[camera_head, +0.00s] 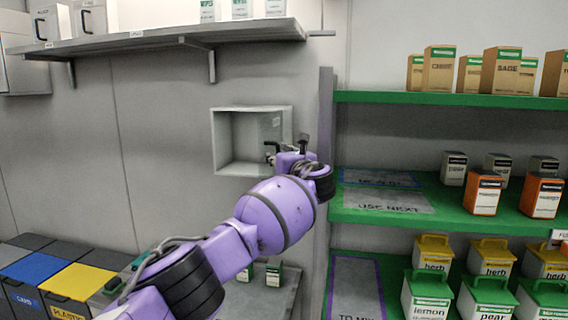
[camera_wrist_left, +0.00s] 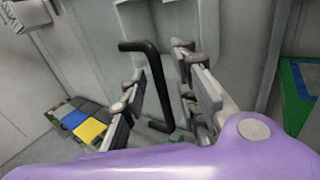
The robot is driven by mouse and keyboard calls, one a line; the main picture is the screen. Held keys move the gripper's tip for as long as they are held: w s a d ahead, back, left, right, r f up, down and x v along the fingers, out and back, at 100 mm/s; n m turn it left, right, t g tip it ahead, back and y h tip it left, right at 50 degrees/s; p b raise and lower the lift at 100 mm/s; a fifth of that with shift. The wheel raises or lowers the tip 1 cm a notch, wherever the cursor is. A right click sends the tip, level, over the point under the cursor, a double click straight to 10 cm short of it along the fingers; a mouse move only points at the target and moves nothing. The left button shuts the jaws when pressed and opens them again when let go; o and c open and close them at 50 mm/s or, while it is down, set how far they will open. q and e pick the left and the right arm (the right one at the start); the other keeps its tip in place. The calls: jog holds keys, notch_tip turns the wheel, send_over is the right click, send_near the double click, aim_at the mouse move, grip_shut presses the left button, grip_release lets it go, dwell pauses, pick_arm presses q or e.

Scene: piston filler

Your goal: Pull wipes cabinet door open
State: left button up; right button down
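The wipes cabinet (camera_head: 232,169) is a small pale box on the grey wall, left of the green shelving. Its hollow-looking inside shows at the left and a grey panel at the right; I cannot tell how far the door stands open. My left gripper (camera_head: 287,150) is at its right side and hides part of it. In the left wrist view, a black bar handle (camera_wrist_left: 154,75) stands between the spread fingers of my left gripper (camera_wrist_left: 165,105). Gaps show on both sides of the handle, so the fingers are not closed on it. My right gripper is out of view.
A green shelf unit (camera_head: 400,99) with boxes and canisters stands close on the right, its grey upright (camera_head: 325,115) beside my gripper. A wall shelf (camera_head: 150,42) hangs above. Bins with blue (camera_head: 47,268) and yellow (camera_head: 80,281) lids stand lower left.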

pick_arm(q)
jog(key=v, duration=1.2)
jog(key=shift+w, duration=0.1)
